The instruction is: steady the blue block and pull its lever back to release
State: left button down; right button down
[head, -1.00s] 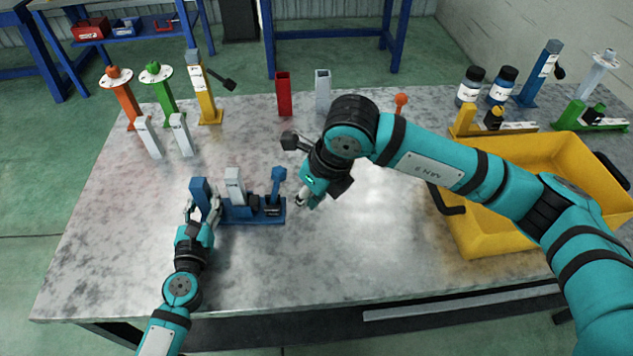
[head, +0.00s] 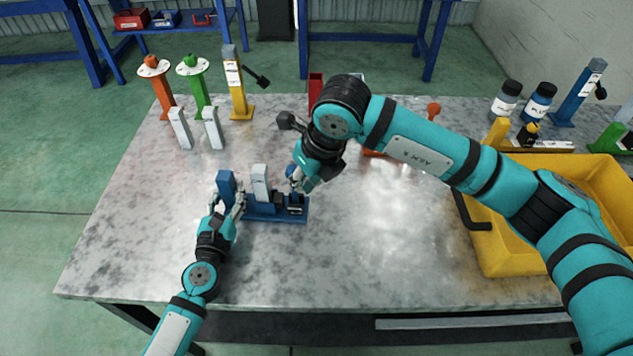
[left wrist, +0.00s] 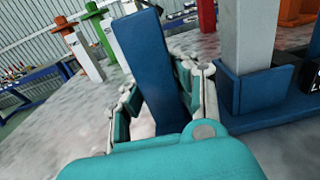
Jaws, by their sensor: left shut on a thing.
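The blue block (head: 262,216) lies on the metal table, with a blue upright post at its left end and a white upright piece (head: 261,182) in its middle. My left gripper (head: 229,203) is shut on the post; the left wrist view shows the fingers (left wrist: 165,100) on either side of the post (left wrist: 150,62). The lever (head: 291,171) stands at the block's right end, mostly hidden by my right gripper. My right gripper (head: 297,184) is at the lever; its fingers are too small and covered to tell whether they grip it.
A yellow bin (head: 500,240) stands at the right. White pieces (head: 181,128), orange, green and yellow (head: 237,90) stands are at the back left. A red holder (head: 315,90) and bottles (head: 506,100) are behind. The table in front of the block is clear.

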pick_arm(q)
jog(key=shift+d, duration=0.1)
pick_arm(e)
jog(key=shift+d+f, duration=0.1)
jog(key=s+d, duration=0.3)
jog(key=d, duration=0.1)
notch_tip(320, 180, up, 10)
jog(key=s, duration=0.1)
jog(key=shift+s+d+f, duration=0.15)
jog(key=shift+s+d, duration=0.1)
jog(key=shift+d, duration=0.1)
dwell(0.3)
pick_arm(q)
jog(key=c, duration=0.6)
grip_release()
jog(key=shift+c, duration=0.2)
